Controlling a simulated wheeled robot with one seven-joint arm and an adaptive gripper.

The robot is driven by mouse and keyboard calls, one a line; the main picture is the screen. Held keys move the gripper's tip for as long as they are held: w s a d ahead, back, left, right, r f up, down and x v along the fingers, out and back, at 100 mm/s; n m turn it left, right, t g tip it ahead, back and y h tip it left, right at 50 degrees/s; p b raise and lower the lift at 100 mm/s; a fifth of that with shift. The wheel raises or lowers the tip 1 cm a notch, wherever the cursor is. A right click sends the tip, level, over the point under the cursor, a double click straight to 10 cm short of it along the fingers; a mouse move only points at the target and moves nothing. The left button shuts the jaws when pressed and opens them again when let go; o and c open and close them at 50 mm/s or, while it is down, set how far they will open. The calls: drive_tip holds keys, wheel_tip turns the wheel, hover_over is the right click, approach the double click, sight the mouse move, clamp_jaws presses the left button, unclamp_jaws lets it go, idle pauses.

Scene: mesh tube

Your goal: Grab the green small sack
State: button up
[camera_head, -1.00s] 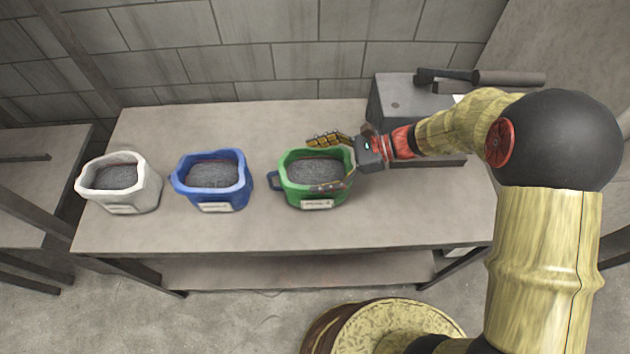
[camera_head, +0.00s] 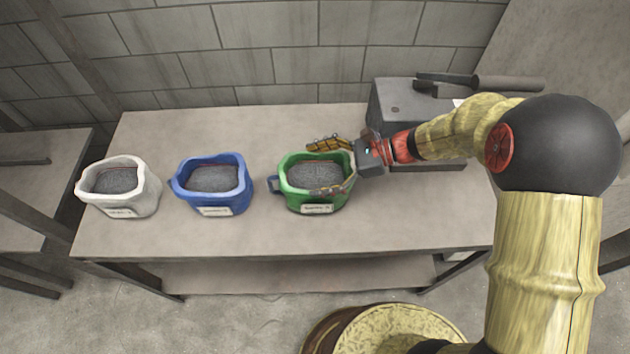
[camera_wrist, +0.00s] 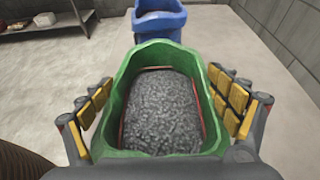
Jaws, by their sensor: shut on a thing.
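The green small sack (camera_head: 289,197) stands upright on the table, the rightmost of three sacks, with grey granules inside and a pale label on its front. In the wrist view its green rim (camera_wrist: 121,98) fills the middle, between the fingers. My gripper (camera_head: 330,167) reaches in from the right with one finger at the sack's back side and one at its front. In the wrist view the yellow-padded fingers of my gripper (camera_wrist: 162,108) lie along both sides of the sack. The gripper is shut on the sack, which rests on the table.
A blue sack (camera_head: 214,200) stands left of the green one, and a white sack (camera_head: 136,200) farther left. A grey box-like machine with a dark handle (camera_head: 400,97) is at the back right. The table's front strip (camera_head: 250,232) is clear.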

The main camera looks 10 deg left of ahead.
drive_tip(key=shift+r, duration=0.15)
drive_tip(key=s+d+r+p, duration=0.7)
drive_tip(key=s+d+r, duration=0.1)
drive_tip(key=s+r, duration=0.3)
drive_tip(key=shift+r, duration=0.85)
idle(0.6)
drive_tip(key=shift+s+d, duration=0.1)
drive_tip(key=shift+d, duration=0.1)
